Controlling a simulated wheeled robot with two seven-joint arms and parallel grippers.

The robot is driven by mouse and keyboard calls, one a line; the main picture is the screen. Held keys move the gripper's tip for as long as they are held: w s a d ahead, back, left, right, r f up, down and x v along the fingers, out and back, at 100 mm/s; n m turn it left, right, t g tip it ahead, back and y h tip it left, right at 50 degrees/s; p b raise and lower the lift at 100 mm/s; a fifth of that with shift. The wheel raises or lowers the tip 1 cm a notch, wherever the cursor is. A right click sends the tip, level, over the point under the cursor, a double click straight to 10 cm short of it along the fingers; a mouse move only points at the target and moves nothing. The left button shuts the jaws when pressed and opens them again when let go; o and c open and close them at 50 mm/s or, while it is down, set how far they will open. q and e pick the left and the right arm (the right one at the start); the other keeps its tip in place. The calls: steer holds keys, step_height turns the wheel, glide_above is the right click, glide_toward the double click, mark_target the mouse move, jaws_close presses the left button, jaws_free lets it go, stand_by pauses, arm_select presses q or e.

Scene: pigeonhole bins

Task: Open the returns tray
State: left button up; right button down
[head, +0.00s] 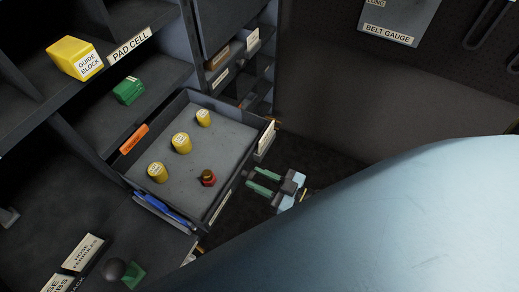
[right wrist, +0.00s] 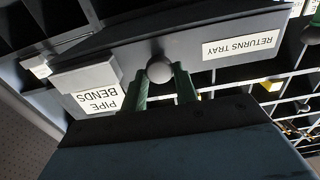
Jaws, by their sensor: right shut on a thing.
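The returns tray (head: 228,127) is a grey drawer standing out from the shelf unit in the head view. Its front, with the RETURNS TRAY label (right wrist: 241,45), shows upside down in the right wrist view. The tray's round grey knob (right wrist: 159,69) sits between the green fingers of my right gripper (right wrist: 165,88). My right gripper (head: 262,182) is shut on the knob, just outside the tray front in the head view. In the head view the tray front hides the knob.
Yellow cylinders (head: 181,143) and a red piece (head: 208,177) stand in the tray. A PIPE BENDS label (right wrist: 97,101) is beside the tray front. A yellow guide block (head: 75,57) and green block (head: 128,90) sit on shelves. A dark panel (head: 335,90) stands right of the shelves.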

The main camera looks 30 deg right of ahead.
steer(key=c, duration=1.1)
jaws_free()
steer(key=v, duration=1.3)
steer(key=shift+s+d, duration=0.15)
steer(key=shift+s, duration=0.1)
